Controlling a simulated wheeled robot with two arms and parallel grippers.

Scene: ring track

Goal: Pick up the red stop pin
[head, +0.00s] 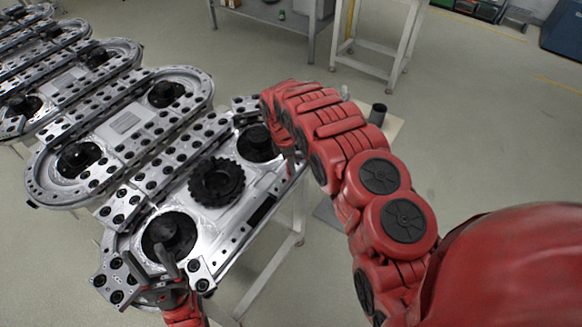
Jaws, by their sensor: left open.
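I cannot make out the red stop pin in the head view; my red arms may hide it. The near metal ring track (228,222) carries a black gear wheel (217,182) in its middle and a round black hub (170,236) at its near end. My left gripper (151,262) is at the lower left, over the near end of the track beside that hub. Its dark fingers are apart, with nothing visible between them. My right arm reaches over the track's far right end. Its gripper (289,158) is mostly hidden behind the arm, so its jaws cannot be read.
More oval tracks (125,122) stand in a row to the upper left. A small table (392,126) with a dark cup (377,114) is partly behind my right arm. A workbench (265,12) and a pale stand (375,50) are at the back. Floor is clear between.

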